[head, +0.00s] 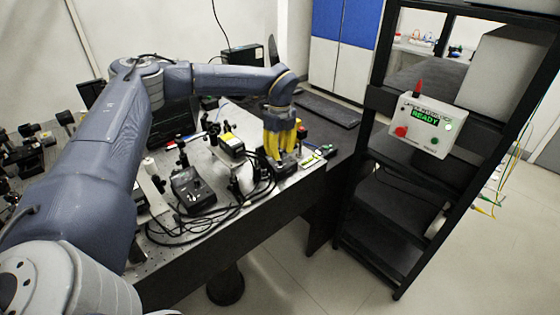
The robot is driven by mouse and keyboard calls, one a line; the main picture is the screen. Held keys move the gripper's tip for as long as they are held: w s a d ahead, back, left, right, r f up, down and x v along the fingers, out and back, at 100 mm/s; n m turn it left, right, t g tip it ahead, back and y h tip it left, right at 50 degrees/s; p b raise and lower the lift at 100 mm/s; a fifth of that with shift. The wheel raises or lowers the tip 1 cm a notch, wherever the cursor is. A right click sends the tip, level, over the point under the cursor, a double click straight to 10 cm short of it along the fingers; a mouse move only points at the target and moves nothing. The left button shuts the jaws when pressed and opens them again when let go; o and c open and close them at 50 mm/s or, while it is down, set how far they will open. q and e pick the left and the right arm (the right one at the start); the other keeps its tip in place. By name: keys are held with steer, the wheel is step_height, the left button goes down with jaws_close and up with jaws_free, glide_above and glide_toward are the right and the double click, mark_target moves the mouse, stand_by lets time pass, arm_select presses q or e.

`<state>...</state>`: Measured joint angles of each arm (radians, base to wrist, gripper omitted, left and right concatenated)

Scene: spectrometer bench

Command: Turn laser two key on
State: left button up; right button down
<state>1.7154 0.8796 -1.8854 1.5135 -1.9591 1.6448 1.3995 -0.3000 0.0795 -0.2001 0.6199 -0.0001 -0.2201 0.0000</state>
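My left gripper (283,158), with yellow fingers, points down over the right part of the optical bench. It is above or at a dark control box (264,172), which it partly hides. I cannot tell whether the fingers touch the box or how far apart they are. A second black control box (193,190) stands further left on the bench, clear of the gripper. No key can be made out on either box, and I cannot tell which one belongs to laser two. My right gripper is not in view.
A yellow-topped device (231,144) stands just left of the gripper. Black cables (205,226) loop along the bench's front edge. A black rack (380,150) at right carries a white panel (424,128) reading READY.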

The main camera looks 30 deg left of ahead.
mark_target(280, 161)
arm_select(q)
steer(key=shift+f, duration=2.15)
jaws_close()
